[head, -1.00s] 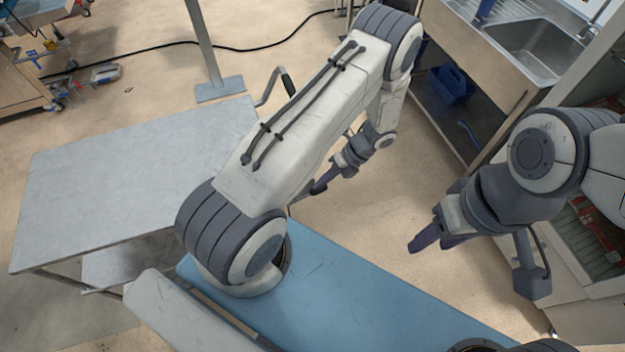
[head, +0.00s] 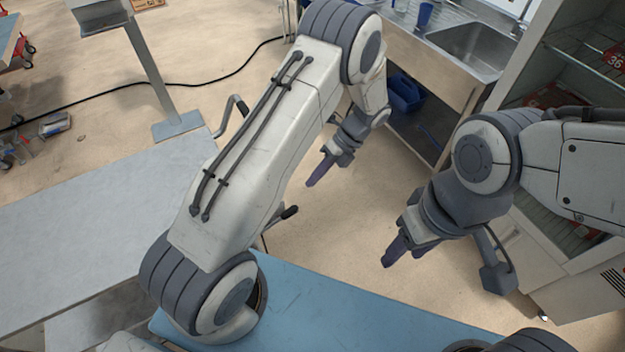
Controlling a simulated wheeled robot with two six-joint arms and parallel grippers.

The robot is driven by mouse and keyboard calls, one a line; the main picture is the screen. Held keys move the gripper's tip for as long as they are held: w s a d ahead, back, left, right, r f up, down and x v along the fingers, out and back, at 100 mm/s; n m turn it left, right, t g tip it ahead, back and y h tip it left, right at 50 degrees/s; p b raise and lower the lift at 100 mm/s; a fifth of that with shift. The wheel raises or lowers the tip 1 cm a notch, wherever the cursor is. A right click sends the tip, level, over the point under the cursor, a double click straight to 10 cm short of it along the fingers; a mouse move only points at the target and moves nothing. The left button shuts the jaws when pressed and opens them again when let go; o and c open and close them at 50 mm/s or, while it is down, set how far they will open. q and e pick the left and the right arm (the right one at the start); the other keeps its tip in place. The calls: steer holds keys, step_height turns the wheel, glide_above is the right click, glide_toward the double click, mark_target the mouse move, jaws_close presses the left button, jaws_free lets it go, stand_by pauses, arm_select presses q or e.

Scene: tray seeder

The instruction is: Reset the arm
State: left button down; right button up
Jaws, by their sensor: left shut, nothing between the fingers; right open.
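My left arm comes in from the left and reaches up over the picture's middle. Its gripper (head: 318,170) hangs over the bare floor, shut and empty, fingers pointing down and to the left. My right arm comes in from the right edge. Its gripper (head: 396,252) is also over the floor, lower and further right, with fingers pointing down and to the left. It is open and holds nothing that I can see. The two grippers are well apart and touch nothing.
A grey table (head: 95,215) stands at the left. A metal post on a foot plate (head: 178,126) is behind it. A sink (head: 470,48) and a blue caddy (head: 405,92) are at the back. A shelved cabinet (head: 590,262) stands at the right. Floor between is clear.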

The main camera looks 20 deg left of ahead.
arm_select(q)
steer(key=s+d+r+n+t+h+b, duration=0.1)
steer(key=s+d+r+n+t, duration=0.1)
steer(key=s+d+r+n, duration=0.4)
steer(key=s+d+r+n+t+h+b, duration=0.1)
steer(key=s+d+r+n+h, duration=0.1)
steer(key=d+r, duration=0.35)
steer(key=s+r+n+t+h, duration=0.1)
steer(key=s+r+n, duration=0.2)
steer(key=s, duration=0.4)
steer(key=s+d+r+n+t+h+b, duration=0.1)
steer(key=s+r+n+h, duration=0.1)
steer(key=s+n, duration=0.4)
steer(key=shift+s+r, duration=0.55)
steer(key=shift+s, duration=0.05)
steer(key=shift+d, duration=0.1)
